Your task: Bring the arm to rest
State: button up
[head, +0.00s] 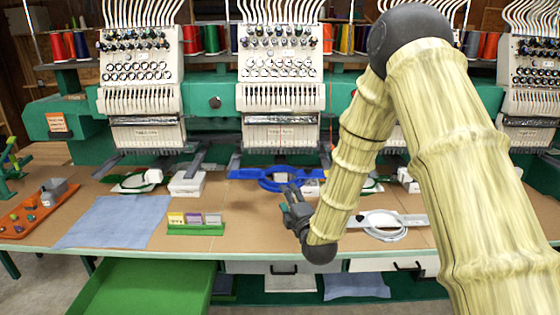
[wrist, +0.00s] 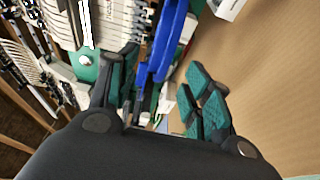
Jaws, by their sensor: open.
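My gripper (head: 291,200) hangs above the front of the brown worktable (head: 262,226), to the right of a small green rack and in front of a blue hoop frame. In the wrist view my gripper (wrist: 165,88) has its fingers spread apart, with teal pads showing on the right finger. I see nothing held between them. My arm bends high over the right half of the table and hides part of the machine behind it.
The blue hoop frame (head: 272,178) lies behind my gripper and also shows in the wrist view (wrist: 163,45). The green rack (head: 196,229) holds small blocks. A blue-grey cloth (head: 115,220), an orange tray (head: 32,217) and a grey-white hoop (head: 384,224) lie around. Embroidery machines (head: 283,70) stand behind.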

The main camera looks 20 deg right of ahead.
jog(key=s, duration=0.7)
jog(key=s+a+f+m+g, duration=0.1)
jog(key=s+f+m+g, duration=0.3)
jog(key=s+f, duration=0.65)
jog(key=s+a+f+m+g, duration=0.1)
jog(key=s+f+m+g, duration=0.4)
jog(key=f, duration=1.1)
jog(key=s+f+m+g, duration=0.4)
jog(key=s+f, duration=0.3)
jog(key=s, duration=0.7)
jog(key=s+a+f+m+g, duration=0.1)
jog(key=s+f+m+g, duration=0.4)
jog(key=s, duration=0.9)
notch_tip(320, 180, down, 2)
jog(key=shift+s+f+m, duration=0.15)
jog(key=shift+f+m, duration=0.05)
jog(key=shift+m, duration=0.1)
jog(key=shift+c, duration=0.2)
